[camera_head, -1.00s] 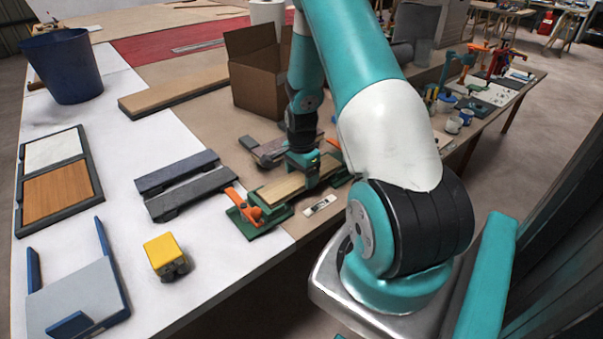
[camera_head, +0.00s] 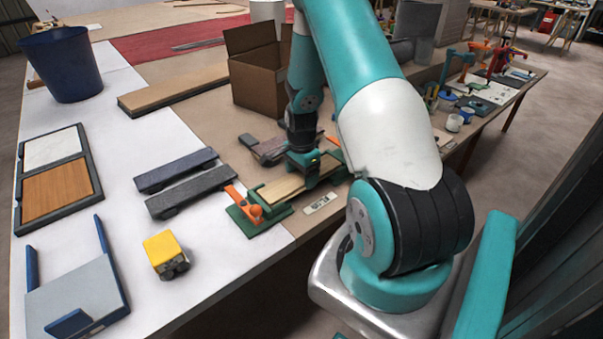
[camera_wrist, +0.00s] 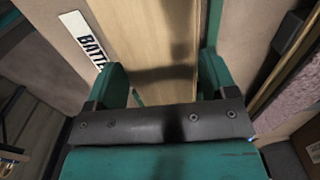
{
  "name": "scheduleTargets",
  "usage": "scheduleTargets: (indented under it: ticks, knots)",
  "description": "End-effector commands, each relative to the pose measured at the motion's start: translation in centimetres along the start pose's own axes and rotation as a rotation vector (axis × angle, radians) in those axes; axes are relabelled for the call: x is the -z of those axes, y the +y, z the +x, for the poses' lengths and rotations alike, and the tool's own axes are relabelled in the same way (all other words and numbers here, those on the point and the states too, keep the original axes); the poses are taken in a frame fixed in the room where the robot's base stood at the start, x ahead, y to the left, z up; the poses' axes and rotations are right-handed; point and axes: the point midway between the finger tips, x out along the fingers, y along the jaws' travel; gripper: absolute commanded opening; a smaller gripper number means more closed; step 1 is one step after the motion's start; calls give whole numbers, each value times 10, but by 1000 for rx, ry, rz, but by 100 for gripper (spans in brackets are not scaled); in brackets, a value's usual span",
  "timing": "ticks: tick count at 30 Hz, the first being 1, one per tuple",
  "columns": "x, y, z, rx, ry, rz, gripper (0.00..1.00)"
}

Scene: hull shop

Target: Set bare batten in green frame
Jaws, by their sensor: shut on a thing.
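The bare batten (camera_head: 283,189) is a pale wooden strip lying along the green frame (camera_head: 262,223), which has an orange clamp lever at its near left end. My gripper (camera_head: 313,170) is over the batten's right part and is shut on it. In the wrist view the batten (camera_wrist: 160,45) runs between the two green fingers of my gripper (camera_wrist: 165,85). A green strip shows along the batten's right side there. I cannot tell whether the batten rests fully in the frame. The frame's far end is partly hidden by my gripper.
A white label (camera_head: 321,204) lies beside the frame. Two dark grey bars (camera_head: 190,192), a yellow block-like tool (camera_head: 165,254) and a tray with two panels (camera_head: 56,178) lie to the left. A cardboard box (camera_head: 256,80) stands behind. A blue bin (camera_head: 62,65) is at the back left.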

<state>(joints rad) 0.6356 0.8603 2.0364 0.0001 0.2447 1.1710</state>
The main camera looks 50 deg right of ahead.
Motion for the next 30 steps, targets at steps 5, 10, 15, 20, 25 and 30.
scheduleTargets:
  ticks: [5,10,15,20,25,30]
  knots:
    - [0,0,2,0,0,0,51]
    - [0,0,5,0,0,0,51]
    - [0,0,6,0,0,0,51]
    - [0,0,6,0,0,0,51]
    - [0,0,6,0,0,0,96]
    - [0,0,6,0,0,0,100]
